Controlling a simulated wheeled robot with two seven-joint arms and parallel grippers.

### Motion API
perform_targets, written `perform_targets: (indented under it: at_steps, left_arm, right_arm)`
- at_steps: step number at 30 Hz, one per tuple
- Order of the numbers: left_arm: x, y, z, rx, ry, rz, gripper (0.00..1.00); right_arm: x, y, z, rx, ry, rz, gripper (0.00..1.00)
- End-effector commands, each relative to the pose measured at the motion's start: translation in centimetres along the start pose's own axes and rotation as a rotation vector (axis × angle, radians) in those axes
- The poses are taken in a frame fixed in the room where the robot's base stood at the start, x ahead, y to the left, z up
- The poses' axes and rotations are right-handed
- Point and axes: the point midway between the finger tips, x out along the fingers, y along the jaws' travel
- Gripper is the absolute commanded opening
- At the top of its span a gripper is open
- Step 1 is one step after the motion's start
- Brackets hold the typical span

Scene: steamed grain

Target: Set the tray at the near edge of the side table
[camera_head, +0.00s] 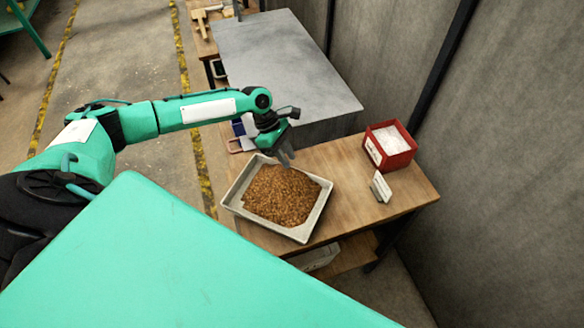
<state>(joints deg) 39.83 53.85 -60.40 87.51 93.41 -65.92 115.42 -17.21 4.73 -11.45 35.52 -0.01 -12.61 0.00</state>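The tray (308,228) is pale, shallow and rectangular, and holds a layer of brown grain (280,194). It lies at an angle on the wooden side table (352,190), at the left part of its top close to the near edge. My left gripper (287,160) hangs over the tray's far rim with its fingers pointing down. I cannot tell whether the fingers touch the rim or are closed on it. My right gripper is not in view.
A red box (390,147) with white contents stands at the table's back right. A small sign-like card (380,187) stands in front of it. A grey-topped table (285,65) adjoins behind. The table's right front is clear.

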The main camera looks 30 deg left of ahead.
Motion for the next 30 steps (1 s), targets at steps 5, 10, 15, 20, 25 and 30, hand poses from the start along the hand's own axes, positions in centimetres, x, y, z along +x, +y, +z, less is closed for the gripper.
perform_targets:
  at_steps: [5,10,15,20,25,30]
  left_arm:
    - [-3.6,0.1,-0.2,0.001,0.0,0.002,0.24]
    - [-6.1,0.1,-0.1,0.001,0.0,0.001,0.24]
    - [-7.2,0.0,0.0,0.0,0.0,0.0,0.24]
    - [-7.2,0.0,0.0,0.0,0.0,-0.001,0.24]
    - [-7.2,0.0,0.0,0.0,0.0,-0.001,0.24]
    - [-7.2,0.0,0.0,0.0,0.0,-0.001,0.24]
  right_arm:
    - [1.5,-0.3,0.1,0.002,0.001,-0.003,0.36]
    - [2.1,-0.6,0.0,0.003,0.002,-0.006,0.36]
    - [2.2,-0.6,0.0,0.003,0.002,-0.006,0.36]
    - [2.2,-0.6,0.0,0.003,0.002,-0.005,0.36]
    - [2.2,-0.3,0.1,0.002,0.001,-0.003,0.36]
    - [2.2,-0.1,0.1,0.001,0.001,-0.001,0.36]
